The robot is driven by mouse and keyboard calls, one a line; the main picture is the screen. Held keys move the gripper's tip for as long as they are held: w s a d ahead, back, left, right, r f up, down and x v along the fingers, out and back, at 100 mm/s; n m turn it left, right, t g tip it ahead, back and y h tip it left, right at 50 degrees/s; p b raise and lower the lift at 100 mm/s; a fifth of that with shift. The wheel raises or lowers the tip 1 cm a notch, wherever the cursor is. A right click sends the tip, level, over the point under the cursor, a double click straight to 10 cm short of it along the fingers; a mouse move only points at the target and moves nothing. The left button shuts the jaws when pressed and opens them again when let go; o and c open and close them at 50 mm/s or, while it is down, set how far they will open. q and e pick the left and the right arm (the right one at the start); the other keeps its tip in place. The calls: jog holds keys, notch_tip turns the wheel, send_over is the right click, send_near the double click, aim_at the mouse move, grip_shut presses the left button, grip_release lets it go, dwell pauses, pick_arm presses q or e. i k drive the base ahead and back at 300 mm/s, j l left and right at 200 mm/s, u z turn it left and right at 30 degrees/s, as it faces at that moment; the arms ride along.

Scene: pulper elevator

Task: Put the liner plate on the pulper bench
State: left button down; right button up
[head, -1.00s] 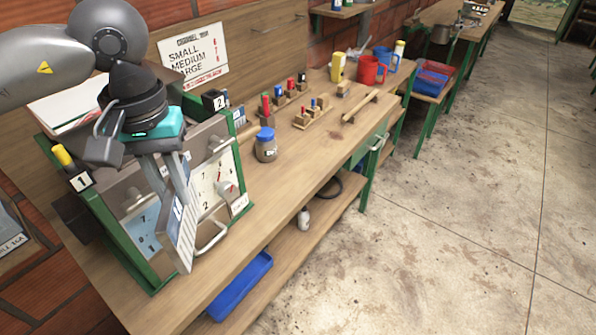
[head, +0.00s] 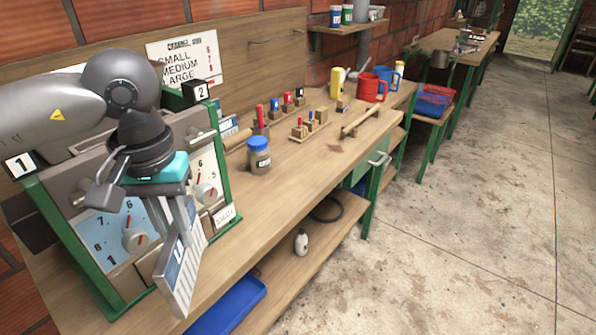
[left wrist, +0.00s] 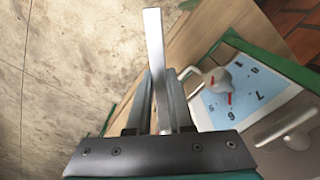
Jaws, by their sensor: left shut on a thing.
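The liner plate (head: 179,276) is a grey ribbed plate with a blue and white label. My left gripper (head: 180,220) is shut on its upper end, and the plate hangs tilted below the fingers. In the left wrist view the plate (left wrist: 154,60) shows edge-on between the fingers. In the head view it is in front of the green-framed machine with dials (head: 118,262); I cannot tell whether they touch. The wooden bench (head: 290,170), which I take for the pulper bench, runs from the machine toward the back. My right gripper is not in view.
A blue-lidded jar (head: 259,157) stands on the bench beside the machine. Small wooden blocks (head: 300,130), a yellow bottle (head: 337,82) and a red mug (head: 372,87) stand farther back. A blue tray (head: 228,307) lies on the lower shelf. The bench front is mostly clear.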

aim_at(293, 173)
jog(key=i+l, duration=0.6)
jog(key=l, duration=0.15)
jog(key=i+l, duration=0.65)
jog(key=l, duration=0.15)
